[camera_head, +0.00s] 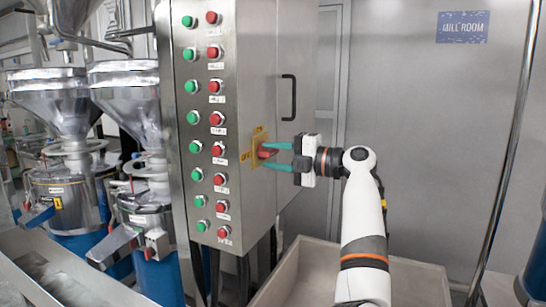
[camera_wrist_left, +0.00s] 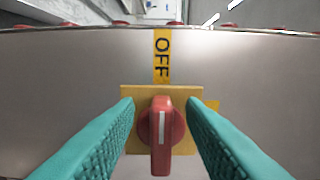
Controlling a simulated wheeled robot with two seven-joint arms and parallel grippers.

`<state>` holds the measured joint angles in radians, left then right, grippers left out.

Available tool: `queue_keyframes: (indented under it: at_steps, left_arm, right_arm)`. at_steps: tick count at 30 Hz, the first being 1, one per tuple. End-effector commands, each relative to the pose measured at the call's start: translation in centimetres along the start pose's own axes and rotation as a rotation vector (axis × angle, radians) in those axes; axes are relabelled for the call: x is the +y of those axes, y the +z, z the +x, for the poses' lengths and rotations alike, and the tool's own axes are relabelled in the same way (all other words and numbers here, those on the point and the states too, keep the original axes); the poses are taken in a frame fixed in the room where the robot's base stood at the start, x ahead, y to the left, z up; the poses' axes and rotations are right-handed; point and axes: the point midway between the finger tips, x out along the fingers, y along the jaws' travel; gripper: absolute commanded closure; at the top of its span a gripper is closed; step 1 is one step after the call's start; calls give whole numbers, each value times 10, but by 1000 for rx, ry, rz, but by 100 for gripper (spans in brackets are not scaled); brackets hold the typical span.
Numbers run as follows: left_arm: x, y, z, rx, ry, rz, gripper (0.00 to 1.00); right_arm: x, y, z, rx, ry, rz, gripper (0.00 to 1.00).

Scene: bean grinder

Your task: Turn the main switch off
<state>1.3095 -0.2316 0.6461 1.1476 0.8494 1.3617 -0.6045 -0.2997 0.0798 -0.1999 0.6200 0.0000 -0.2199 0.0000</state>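The main switch is a red rotary knob (camera_wrist_left: 161,135) with a white line, on a yellow plate (camera_wrist_left: 128,92). The knob also shows in the head view (camera_head: 266,152), on the side of the steel cabinet. Its handle and white line lie in line with the yellow OFF label (camera_wrist_left: 162,56). Another yellow label (camera_wrist_left: 212,106) is mostly hidden behind a finger. My left gripper (camera_head: 268,158) is open, its teal fingers on either side of the knob. Narrow gaps seem to show between fingers and knob; contact is unclear. My right gripper is not in view.
The steel cabinet (camera_head: 230,80) has rows of green and red buttons on its front and a black handle (camera_head: 289,97) on its side. Steel grinders with hoppers (camera_head: 125,85) stand at left. A pale bin (camera_head: 305,270) lies below the arm. A grey wall is at right.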

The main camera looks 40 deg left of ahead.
Motion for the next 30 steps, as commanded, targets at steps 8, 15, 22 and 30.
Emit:
queue_keyframes:
  at_steps: [8, 15, 22, 30]
  left_arm:
    - [2, -1, -53, 5, 0, -1, 64]
    - [1, 0, -98, 4, -1, -1, 64]
    - [0, 0, -114, 1, -1, -1, 64]
    - [0, 0, -115, 0, 0, -1, 64]
  right_arm:
    - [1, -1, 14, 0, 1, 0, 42]
    - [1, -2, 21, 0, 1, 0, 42]
    - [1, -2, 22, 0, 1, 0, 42]
    - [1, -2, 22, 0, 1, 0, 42]
